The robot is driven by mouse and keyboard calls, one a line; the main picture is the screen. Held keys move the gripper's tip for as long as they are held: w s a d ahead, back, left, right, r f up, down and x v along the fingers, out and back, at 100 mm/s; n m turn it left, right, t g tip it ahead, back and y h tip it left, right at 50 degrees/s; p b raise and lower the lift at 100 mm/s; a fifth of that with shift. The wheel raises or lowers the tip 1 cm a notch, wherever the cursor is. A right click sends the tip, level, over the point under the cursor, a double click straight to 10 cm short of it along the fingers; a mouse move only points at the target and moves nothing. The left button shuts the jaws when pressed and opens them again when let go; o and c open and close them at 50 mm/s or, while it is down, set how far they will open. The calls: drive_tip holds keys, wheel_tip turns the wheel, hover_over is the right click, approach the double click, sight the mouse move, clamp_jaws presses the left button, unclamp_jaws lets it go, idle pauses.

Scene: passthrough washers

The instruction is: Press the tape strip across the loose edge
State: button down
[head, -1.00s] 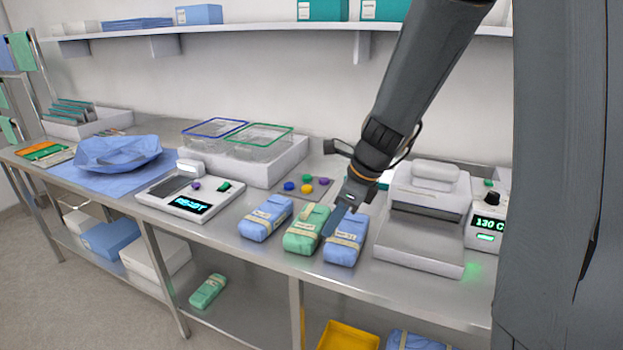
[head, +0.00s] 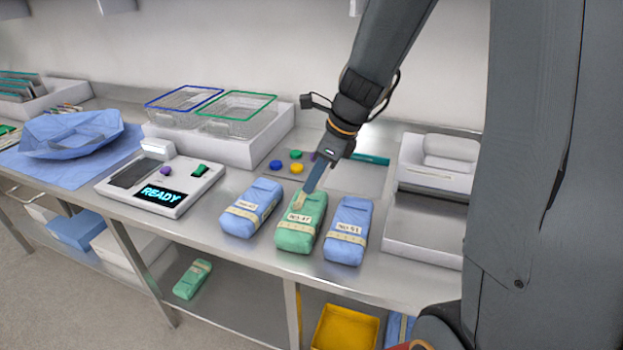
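Three wrapped packs lie side by side near the counter's front: a left blue pack (head: 251,208), a green pack (head: 296,238) and a right blue pack (head: 346,232). Each has a pale tape band and a white number label; the right one seems to read NO 51. My gripper (head: 305,193) points down at the green pack's upper part. A small beige strip-like piece (head: 301,192) shows at its fingertips, over the pack. I cannot tell whether it is held or lies on the pack, nor whether the fingertips touch. The loose edge is not clearly visible.
A scale-like device (head: 160,185) reading READY stands at the left, a white sealer-like machine (head: 425,225) at the right. Wire baskets (head: 235,105) and several coloured discs (head: 276,165) are behind. A yellow bin (head: 345,330) is below the counter.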

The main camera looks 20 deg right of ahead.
drive_tip(key=shift+f+b, duration=2)
drive_tip(key=shift+f, duration=0.6)
drive_tip(key=c, duration=1.9)
unclamp_jaws()
